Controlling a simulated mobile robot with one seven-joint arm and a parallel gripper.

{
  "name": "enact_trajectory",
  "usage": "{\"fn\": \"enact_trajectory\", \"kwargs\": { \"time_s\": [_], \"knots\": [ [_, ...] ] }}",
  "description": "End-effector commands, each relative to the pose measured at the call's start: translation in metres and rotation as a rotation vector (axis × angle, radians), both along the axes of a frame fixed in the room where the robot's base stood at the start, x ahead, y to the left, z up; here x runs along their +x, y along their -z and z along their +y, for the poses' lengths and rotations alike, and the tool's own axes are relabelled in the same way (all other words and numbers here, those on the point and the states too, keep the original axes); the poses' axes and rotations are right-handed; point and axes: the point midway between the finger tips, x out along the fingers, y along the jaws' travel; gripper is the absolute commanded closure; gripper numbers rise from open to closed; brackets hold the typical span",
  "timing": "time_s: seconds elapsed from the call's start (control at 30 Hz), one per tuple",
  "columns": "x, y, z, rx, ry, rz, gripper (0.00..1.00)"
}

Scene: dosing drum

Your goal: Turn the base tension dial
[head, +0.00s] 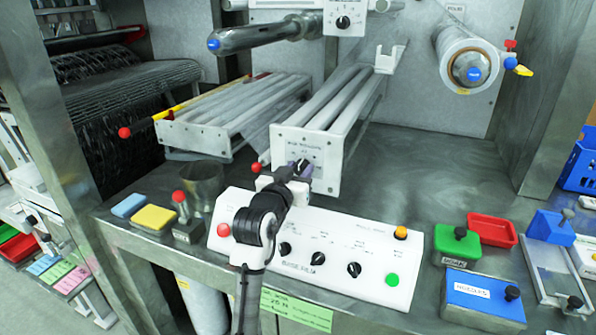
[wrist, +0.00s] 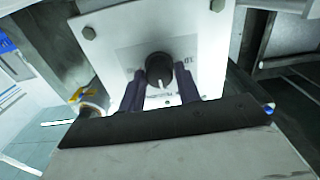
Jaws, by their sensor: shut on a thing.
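The base tension dial (wrist: 158,68) is a round black knob on a white bolted plate (wrist: 205,35). In the wrist view its white pointer mark points down, toward my gripper. My gripper (wrist: 160,80) has one dark finger on each side of the knob and is shut on it. In the head view my gripper (head: 299,170) reaches up to the front of the white plate (head: 325,178) at the end of the roller frame. There the dial is mostly hidden by the gripper, and the plate's small print is too blurred to read.
A white console (head: 330,240) with several black knobs, a red button (head: 223,230) and a green button (head: 392,280) lies below my arm. Another dial (head: 343,22) is on an upper box. A metal cup (head: 202,182) stands left; green (head: 458,245) and red (head: 492,231) trays lie right.

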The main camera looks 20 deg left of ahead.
Motion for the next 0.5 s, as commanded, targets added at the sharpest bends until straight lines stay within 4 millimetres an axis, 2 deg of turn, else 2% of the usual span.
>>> {"fn": "enact_trajectory", "kwargs": {
  "time_s": [0.27,0.5],
  "knots": [
    [0.0000,-0.0003,-0.0004,-0.025,0.001,0.001,0.90],
    [0.0006,-0.0009,-0.0006,-0.144,0.004,0.007,0.90]
  ]
}}
